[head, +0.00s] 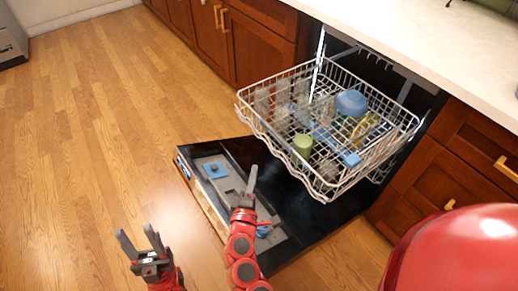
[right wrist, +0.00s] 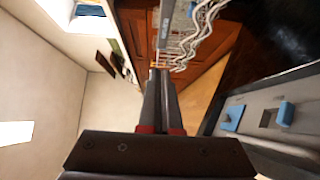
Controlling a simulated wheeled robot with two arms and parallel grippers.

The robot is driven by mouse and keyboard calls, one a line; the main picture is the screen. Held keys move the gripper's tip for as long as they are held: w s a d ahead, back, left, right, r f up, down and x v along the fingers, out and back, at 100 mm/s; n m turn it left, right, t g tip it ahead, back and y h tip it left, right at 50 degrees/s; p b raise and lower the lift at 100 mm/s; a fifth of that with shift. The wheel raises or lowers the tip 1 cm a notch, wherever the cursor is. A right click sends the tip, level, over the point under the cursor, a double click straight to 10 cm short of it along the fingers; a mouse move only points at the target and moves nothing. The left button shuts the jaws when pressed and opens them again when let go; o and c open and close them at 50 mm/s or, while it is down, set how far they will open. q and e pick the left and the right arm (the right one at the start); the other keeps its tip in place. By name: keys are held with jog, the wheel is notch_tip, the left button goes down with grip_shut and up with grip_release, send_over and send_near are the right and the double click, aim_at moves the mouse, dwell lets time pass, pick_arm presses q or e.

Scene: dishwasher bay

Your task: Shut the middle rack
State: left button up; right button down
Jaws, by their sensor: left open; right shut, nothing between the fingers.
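The white wire middle rack (head: 340,180) is pulled out of the dishwasher and hangs above the open door. Part of the rack also shows at the top of the right wrist view (right wrist: 190,42). My right gripper (head: 252,178) is shut and empty. It is over the open door, left of and in front of the rack's front edge, and appears apart from it. Its closed fingers show in the right wrist view (right wrist: 160,78). My left gripper (head: 140,243) is open and empty, over the wooden floor left of the door.
The black dishwasher door (head: 300,215) lies open below the rack. The rack holds a blue bowl (head: 351,103), a green cup (head: 303,144), clear glasses and other pieces. A pale counter (head: 440,50) runs above. The wooden floor (head: 90,140) at left is clear.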

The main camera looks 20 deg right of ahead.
send_near(273, 133)
jog(key=w, duration=0.5)
jog(key=shift+w+d+f, duration=0.1)
jog(key=shift+w+d, duration=0.05)
jog(key=shift+d, duration=0.45)
jog(key=shift+w+d, duration=0.1)
jog(key=shift+d, duration=0.45)
